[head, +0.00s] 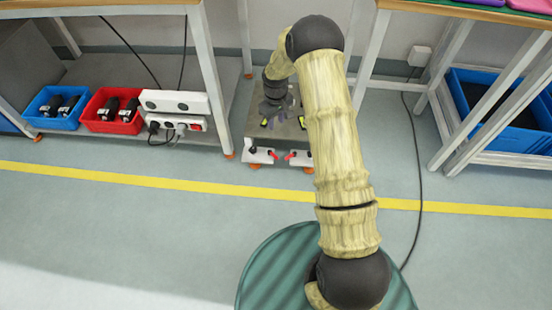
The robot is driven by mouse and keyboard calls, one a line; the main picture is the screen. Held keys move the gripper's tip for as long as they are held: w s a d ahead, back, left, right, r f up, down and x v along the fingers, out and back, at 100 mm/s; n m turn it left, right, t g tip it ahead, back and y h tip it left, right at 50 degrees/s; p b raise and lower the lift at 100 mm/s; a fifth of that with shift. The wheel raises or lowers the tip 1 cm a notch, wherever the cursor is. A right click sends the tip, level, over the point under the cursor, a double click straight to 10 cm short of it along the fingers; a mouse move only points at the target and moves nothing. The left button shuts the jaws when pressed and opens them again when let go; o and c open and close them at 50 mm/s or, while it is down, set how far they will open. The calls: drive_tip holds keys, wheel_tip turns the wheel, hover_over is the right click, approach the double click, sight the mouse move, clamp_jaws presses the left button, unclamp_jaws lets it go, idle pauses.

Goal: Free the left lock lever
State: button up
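A low grey unit (246,121) stands between the two workbenches. On its front edge are two white lock blocks, each with a small red lever. The left lock lever (272,154) is on the left block (259,156), and the right lever (290,155) is on the right block (301,158). Both levers are small in this view, so their exact position is unclear. My gripper (275,112) is over the unit's top, behind the levers and apart from them in the picture. Its fingers are too small and dark to show whether it is open or shut.
A blue bin (45,124) and a red bin (93,125) with dark tools sit on the left bench's low shelf, beside white power boxes (174,102). A larger blue crate (532,137) is at right. A black cable (421,190) crosses the otherwise clear floor.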

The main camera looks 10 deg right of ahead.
hover_over(276, 157)
wheel_tip(276, 157, down, 7)
drive_tip(key=shift+a+r+n+b, duration=0.1)
drive_tip(key=shift+r+n+b, duration=0.05)
drive_tip(key=shift+n+b, duration=0.2)
wheel_tip(276, 157, down, 17)
drive_tip(key=b, duration=0.9)
drive_tip(key=shift+w+f, duration=0.1)
drive_tip(key=shift+f, duration=0.1)
clamp_jaws()
